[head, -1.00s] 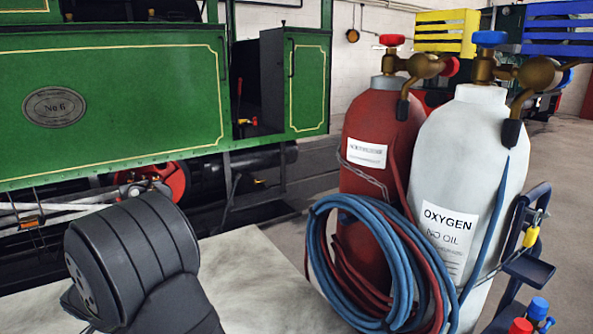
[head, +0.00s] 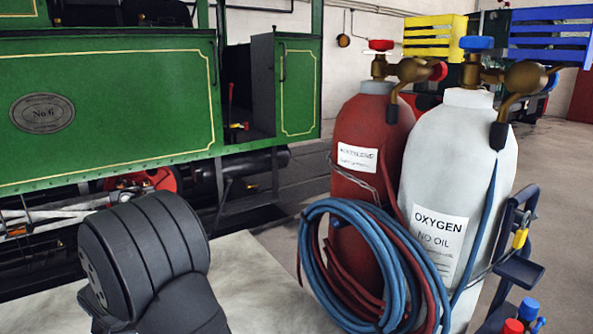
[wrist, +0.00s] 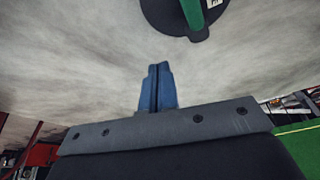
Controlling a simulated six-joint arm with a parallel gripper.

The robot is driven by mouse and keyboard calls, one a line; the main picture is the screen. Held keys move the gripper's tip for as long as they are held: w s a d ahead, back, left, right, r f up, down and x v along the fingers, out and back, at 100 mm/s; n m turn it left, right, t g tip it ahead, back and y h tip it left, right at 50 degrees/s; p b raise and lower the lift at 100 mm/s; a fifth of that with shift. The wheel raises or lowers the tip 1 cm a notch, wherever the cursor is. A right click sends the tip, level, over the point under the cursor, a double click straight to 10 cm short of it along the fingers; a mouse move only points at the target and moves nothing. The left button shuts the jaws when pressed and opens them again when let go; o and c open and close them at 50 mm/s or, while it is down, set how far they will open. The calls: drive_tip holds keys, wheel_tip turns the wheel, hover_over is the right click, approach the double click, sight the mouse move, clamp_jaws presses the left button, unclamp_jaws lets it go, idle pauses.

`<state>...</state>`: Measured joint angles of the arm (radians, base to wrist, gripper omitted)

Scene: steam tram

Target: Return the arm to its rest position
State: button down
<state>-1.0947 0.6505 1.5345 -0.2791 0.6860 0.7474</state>
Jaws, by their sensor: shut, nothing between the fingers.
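My gripper (wrist: 158,70) shows in the wrist view with its two blue fingers pressed together, shut and empty. Pale mottled grey fills most of the view beyond the fingers, and the fingers touch nothing that I can see. In the head view my dark arm links (head: 150,255) stand at the lower left, and the gripper itself is out of that view.
A red cylinder (head: 362,180) and a white oxygen cylinder (head: 455,170) stand at right with coiled hoses (head: 318,270). A green tram (head: 110,100) stands behind. A round dark object with a green part (wrist: 192,14) shows at the wrist view's top edge.

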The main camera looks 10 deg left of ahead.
drive_tip(key=shift+w+a+n+g+y, duration=0.2)
drive_tip(key=shift+a+n, duration=0.1)
drive_tip(key=shift+n, duration=0.5)
drive_tip(key=shift+w+a+n+g+y, duration=0.1)
drive_tip(key=shift+w+a+n+y, duration=0.15)
drive_tip(key=shift+n, duration=0.55)
drive_tip(key=shift+w+a+n+g+y, duration=0.1)
drive_tip(key=shift+a+n+g+y, duration=0.15)
drive_tip(key=shift+n, duration=0.45)
drive_tip(key=shift+w+a+n+g, duration=0.15)
drive_tip(key=shift+a+n, duration=0.2)
drive_tip(key=shift+n, duration=0.35)
drive_tip(key=shift+s, duration=0.1)
drive_tip(key=shift+s+d+m+t, duration=0.2)
drive_tip(key=shift+d+m, duration=0.15)
drive_tip(key=shift+m, duration=0.4)
drive_tip(key=shift+s+d+m+t, duration=0.1)
drive_tip(key=shift+d+m+t, duration=0.15)
drive_tip(key=shift+m, duration=0.5)
drive_tip(key=shift+s+d+m+t+h, duration=0.25)
drive_tip(key=shift+d+m+h, duration=0.15)
drive_tip(key=shift+m, duration=0.55)
drive_tip(key=shift+s+d+m+t+h, duration=0.1)
drive_tip(key=shift+s+d+m+h, duration=0.25)
drive_tip(key=shift+m, duration=0.6)
drive_tip(key=shift+w+a, duration=0.1)
drive_tip(key=shift+w, duration=0.05)
